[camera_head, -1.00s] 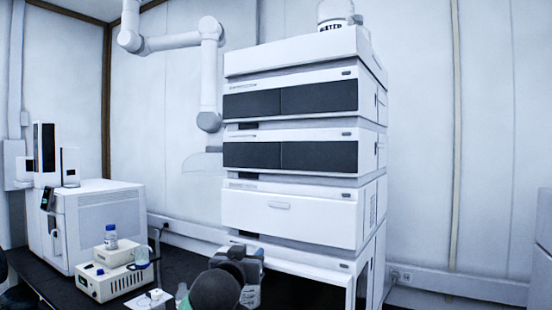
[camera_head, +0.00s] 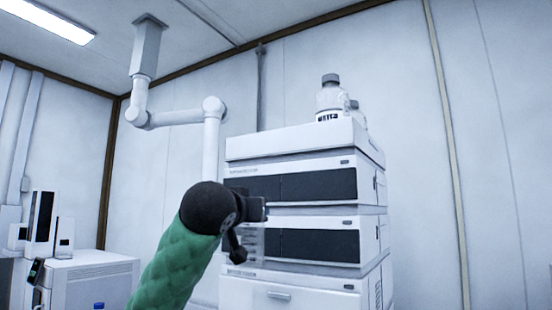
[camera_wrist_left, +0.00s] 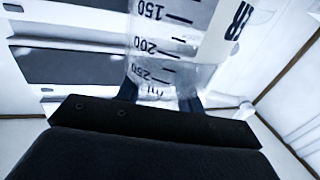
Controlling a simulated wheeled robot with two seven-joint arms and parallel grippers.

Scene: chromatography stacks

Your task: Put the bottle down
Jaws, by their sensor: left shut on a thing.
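My left gripper (camera_head: 254,212) is raised in front of the instrument stack, on an arm with a green sleeve. It is shut on a clear graduated bottle (camera_head: 248,243), which shows only faintly below the gripper in the head view. In the left wrist view, the bottle (camera_wrist_left: 168,38) is large, with upside-down volume marks and part of a label ending in "ER". The dark fingers (camera_wrist_left: 160,93) of my gripper are on either side of it. The bottle's cap is out of frame there. My right gripper is not in view.
The white stack (camera_head: 290,145) of modules with dark front panels stands ahead. A labelled bottle with a grey cap (camera_head: 330,98) stands on its top, with another behind it. A jointed extraction arm (camera_head: 175,118) hangs at left. A white instrument (camera_head: 90,280) sits lower left.

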